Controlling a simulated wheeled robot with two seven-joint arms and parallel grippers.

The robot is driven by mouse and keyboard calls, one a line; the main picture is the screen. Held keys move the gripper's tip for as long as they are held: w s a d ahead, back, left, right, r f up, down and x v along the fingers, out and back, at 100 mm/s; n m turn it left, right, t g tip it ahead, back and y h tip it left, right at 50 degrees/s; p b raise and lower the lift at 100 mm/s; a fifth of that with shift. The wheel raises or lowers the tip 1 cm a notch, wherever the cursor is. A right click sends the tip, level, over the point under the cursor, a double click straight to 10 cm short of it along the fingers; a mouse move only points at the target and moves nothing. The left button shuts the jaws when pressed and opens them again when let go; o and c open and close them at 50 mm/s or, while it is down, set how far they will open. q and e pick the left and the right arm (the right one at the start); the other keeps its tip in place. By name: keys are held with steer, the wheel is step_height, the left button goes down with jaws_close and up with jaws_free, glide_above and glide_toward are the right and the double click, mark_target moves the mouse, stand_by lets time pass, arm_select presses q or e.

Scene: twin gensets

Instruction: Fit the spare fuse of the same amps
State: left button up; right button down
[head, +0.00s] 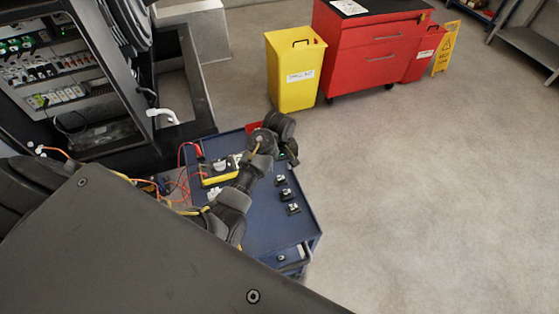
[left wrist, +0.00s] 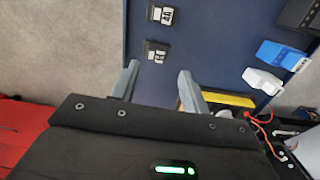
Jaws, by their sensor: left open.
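Several small dark blocks with pale labels, which look like the spare fuses, lie in a row on the blue trolley top (head: 268,225): a far fuse (head: 279,181), a middle fuse (head: 285,194) and a near fuse (head: 293,208). In the left wrist view I see two, one fuse marked about "40" (left wrist: 162,15) and another fuse (left wrist: 156,52) whose marking I cannot read surely. My left gripper (left wrist: 159,84) is open and empty, its fingers beside the second fuse in that view. In the head view the left gripper (head: 292,157) is above the trolley's right side. My right gripper is not seen.
An open genset cabinet (head: 75,90) with rows of breakers stands at left. A yellow multimeter (head: 222,170) with red leads lies on the trolley. A blue block (left wrist: 280,55) and a white block (left wrist: 262,80) lie near it. A yellow bin (head: 293,70) and red cabinet (head: 370,50) stand behind. Floor at right is clear.

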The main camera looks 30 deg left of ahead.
mark_target(281, 177)
arm_select(q)
steer(key=f, duration=0.1)
steer(key=w+f, duration=0.1)
steer(key=f, duration=0.1)
steer(key=shift+w+f, duration=0.2)
steer(key=shift+w, duration=0.1)
steer(key=shift+s+f+b, duration=0.2)
steer(key=shift+f+b, duration=0.25)
steer(key=shift+f, duration=0.6)
steer(key=shift+s+f, duration=0.2)
steer(key=shift+f, duration=0.1)
steer(key=shift+w+d+f+b, duration=0.1)
steer(key=shift+f+b, duration=0.35)
steer(key=shift+f, duration=0.55)
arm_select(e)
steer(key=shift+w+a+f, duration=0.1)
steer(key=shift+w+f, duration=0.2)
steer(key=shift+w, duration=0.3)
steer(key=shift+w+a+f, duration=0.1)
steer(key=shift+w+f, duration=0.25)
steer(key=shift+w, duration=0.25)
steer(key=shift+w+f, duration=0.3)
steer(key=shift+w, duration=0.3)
arm_select(q)
steer(key=shift+p, duration=0.85)
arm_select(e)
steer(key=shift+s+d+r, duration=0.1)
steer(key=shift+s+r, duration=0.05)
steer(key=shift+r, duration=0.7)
